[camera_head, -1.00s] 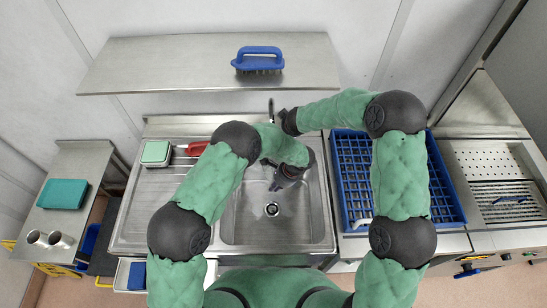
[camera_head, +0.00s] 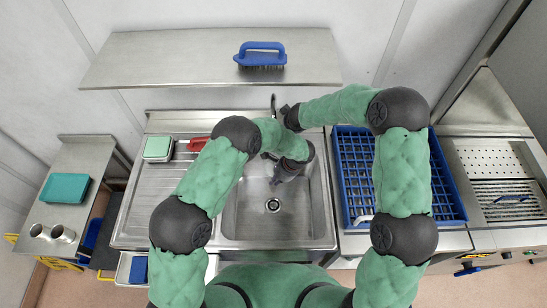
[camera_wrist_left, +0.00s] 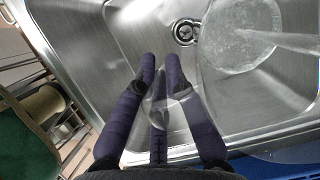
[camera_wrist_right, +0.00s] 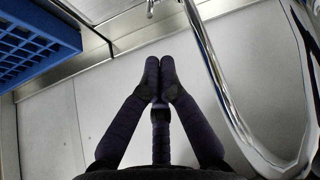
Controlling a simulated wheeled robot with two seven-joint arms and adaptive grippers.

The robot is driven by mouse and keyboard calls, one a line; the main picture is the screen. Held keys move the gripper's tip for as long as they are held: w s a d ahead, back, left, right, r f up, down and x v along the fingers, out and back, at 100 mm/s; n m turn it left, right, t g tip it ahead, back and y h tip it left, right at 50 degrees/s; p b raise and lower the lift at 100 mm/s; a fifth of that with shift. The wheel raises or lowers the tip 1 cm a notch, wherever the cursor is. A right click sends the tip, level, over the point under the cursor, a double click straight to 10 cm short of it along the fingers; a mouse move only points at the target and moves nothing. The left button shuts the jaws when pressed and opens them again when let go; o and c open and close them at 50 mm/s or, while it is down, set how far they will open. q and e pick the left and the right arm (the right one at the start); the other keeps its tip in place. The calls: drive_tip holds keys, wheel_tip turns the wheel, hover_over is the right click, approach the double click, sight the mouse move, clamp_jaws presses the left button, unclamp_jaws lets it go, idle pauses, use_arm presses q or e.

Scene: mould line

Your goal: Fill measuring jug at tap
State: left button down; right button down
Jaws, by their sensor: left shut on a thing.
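The clear measuring jug (camera_wrist_left: 222,88) shows in the left wrist view, over the sink. My left gripper (camera_wrist_left: 160,68) is shut on it; it also shows in the head view (camera_head: 283,176). A pale streak like a water stream (camera_wrist_left: 285,42) runs into the jug's upper part, where there is a rippled, bubbly patch. The jug's level is not readable. The tap (camera_head: 273,103) stands at the sink's back; its curved chrome pipe (camera_wrist_right: 215,75) is close beside my right gripper (camera_wrist_right: 160,68). The right fingertips are together, with nothing visible between them. My left arm hides much of the jug in the head view.
The steel sink (camera_head: 245,222) has its drain (camera_head: 272,205) clear. A blue rack (camera_head: 355,185) stands to the right. A red-handled item (camera_head: 197,144) and a green-topped box (camera_head: 158,148) lie on the left drainboard. A shelf (camera_head: 170,65) with a blue brush (camera_head: 262,50) is above.

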drive_tip(key=c, duration=1.3)
unclamp_jaws()
use_arm(q)
drive_tip(key=s+d, duration=0.4)
drive_tip(key=s, duration=0.3)
drive_tip(key=shift+s, duration=0.2)
use_arm(e)
drive_tip(key=shift+w+f+n+g+h, duration=0.2)
drive_tip(key=shift+w+f+n, duration=0.75)
drive_tip(key=shift+f, duration=1.3)
drive_tip(key=shift+w+f+n+g+h, duration=0.1)
drive_tip(key=shift+w+f+n+g, duration=0.3)
drive_tip(key=shift+w+f, duration=1.4)
drive_tip(key=shift+w+f+n+g+h, duration=0.1)
drive_tip(key=shift+w+f+n, duration=0.65)
drive_tip(key=shift+f, duration=2)
drive_tip(key=shift+s, duration=0.15)
